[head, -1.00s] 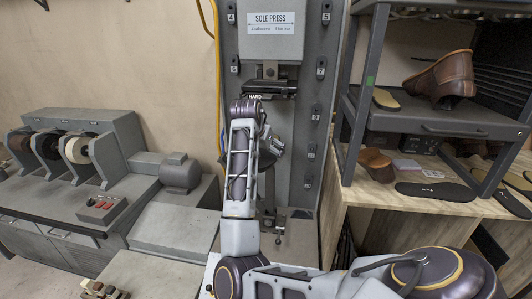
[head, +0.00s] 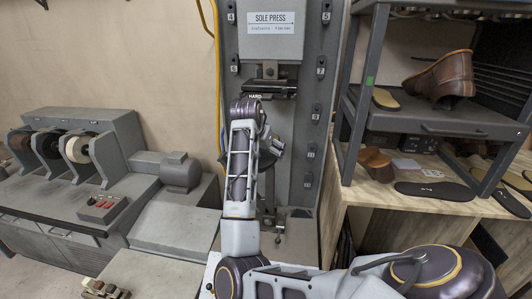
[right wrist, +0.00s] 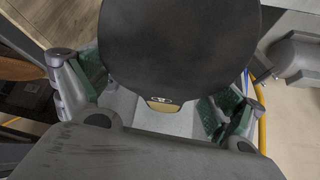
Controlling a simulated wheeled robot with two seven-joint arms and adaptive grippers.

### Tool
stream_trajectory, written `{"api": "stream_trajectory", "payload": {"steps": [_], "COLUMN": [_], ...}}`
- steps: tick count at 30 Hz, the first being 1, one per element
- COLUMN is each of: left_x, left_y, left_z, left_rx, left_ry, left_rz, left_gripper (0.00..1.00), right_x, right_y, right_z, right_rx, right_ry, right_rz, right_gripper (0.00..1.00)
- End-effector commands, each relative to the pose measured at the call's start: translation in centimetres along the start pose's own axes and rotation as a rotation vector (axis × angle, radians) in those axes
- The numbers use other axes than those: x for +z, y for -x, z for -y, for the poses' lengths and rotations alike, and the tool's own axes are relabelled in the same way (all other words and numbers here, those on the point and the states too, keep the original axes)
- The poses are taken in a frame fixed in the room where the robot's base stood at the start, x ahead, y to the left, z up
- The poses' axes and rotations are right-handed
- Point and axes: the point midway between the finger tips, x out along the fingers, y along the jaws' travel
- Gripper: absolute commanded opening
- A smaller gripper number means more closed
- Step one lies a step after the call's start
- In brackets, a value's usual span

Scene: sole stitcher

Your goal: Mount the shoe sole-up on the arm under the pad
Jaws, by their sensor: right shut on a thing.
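My right gripper (right wrist: 158,88) has its green-padded fingers on either side of a dark, rounded piece that looks like the shoe's sole (right wrist: 180,45). It is shut on the shoe, with a small tan part at the near end. In the head view my right arm stands upright in front of the sole press (head: 272,22), and its gripper (head: 275,146) is largely hidden behind the arm. The pad (head: 284,88), with the word HARD beside it, is just above my arm. My left gripper is out of view.
A dark shelf rack (head: 440,120) stands at the right and holds a brown shoe (head: 445,75). Loose soles (head: 436,190) lie on the wooden bench below. A grinding machine (head: 75,150) stands at the left. A yellow hose runs beside the press.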

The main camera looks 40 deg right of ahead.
Motion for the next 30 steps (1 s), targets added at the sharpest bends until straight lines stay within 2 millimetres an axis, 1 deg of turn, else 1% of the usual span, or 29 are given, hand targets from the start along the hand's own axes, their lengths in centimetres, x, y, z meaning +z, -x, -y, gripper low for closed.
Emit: {"api": "stream_trajectory", "payload": {"steps": [8,9,10,23,26,30], "left_x": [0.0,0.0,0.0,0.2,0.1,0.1], "left_y": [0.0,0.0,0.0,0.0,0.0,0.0], "left_z": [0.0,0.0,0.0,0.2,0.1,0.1], "left_rx": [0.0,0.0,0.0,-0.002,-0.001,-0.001], "left_ry": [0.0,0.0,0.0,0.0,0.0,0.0], "left_rz": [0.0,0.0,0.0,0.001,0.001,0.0], "left_gripper": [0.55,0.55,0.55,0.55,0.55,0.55], "right_x": [-0.1,-0.1,-0.1,0.0,0.0,0.0], "right_y": [0.1,0.1,0.1,0.1,0.6,1.7], "right_z": [0.0,0.0,0.0,0.0,0.0,0.1], "right_rx": [-0.001,-0.001,-0.001,0.0,0.0,-0.002], "right_ry": [-0.001,-0.001,-0.001,0.0,0.0,0.0], "right_rz": [-0.002,-0.002,-0.002,0.001,0.001,-0.001], "right_gripper": [0.53,0.99,1.0,1.0,1.0,1.0]}}
